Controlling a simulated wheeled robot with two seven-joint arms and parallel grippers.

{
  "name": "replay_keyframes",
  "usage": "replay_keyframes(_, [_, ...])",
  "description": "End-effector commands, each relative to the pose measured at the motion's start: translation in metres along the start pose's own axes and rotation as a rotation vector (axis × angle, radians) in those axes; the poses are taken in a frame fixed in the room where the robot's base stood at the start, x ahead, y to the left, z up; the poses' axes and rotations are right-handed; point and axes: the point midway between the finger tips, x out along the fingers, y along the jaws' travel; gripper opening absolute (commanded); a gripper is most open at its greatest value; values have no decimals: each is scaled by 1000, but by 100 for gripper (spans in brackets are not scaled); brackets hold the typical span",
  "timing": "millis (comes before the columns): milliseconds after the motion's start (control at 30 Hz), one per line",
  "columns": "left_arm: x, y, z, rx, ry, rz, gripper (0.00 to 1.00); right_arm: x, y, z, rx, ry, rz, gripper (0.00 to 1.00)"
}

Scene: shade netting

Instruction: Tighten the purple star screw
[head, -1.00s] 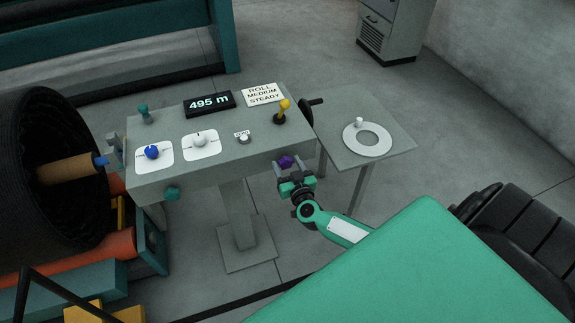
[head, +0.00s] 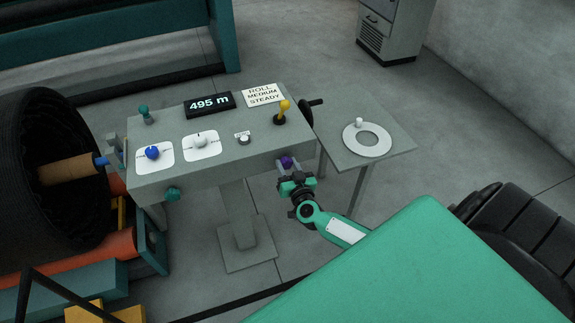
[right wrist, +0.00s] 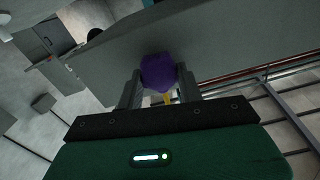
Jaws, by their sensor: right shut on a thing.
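The purple star screw (head: 286,162) sits on the front face of the grey console, near its right end. My right gripper (head: 294,168) reaches it from the front, with a finger on each side. In the right wrist view the purple knob (right wrist: 158,72) lies between the two fingertips of my right gripper (right wrist: 160,90), which is shut on it. Its shaft and threads are hidden. A teal star knob (head: 173,194) is on the same front face at the left. My left gripper is not in view.
The console (head: 225,165) carries a display (head: 209,104) reading 495 m, a blue knob (head: 152,153), a white knob (head: 201,141) and a yellow-topped lever (head: 283,110). A side table (head: 395,145) with a white ring stands at right. A black roll (head: 40,215) is at left.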

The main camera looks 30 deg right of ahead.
Motion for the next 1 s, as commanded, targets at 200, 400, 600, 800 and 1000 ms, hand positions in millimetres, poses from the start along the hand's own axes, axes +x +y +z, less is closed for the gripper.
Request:
replay_keyframes(200, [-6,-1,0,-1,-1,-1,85,0,1,0,184,-1,2,14])
replay_keyframes(400, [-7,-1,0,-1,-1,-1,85,-1,2,1,375,-2,1,14])
replay_keyframes(600, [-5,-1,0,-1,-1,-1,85,-1,3,2,565,-1,2,14])
replay_keyframes(800, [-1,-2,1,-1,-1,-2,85,-1,3,4,753,0,2,14])
replay_keyframes(1000, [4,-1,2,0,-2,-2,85,-1,4,5,926,-1,2,14])
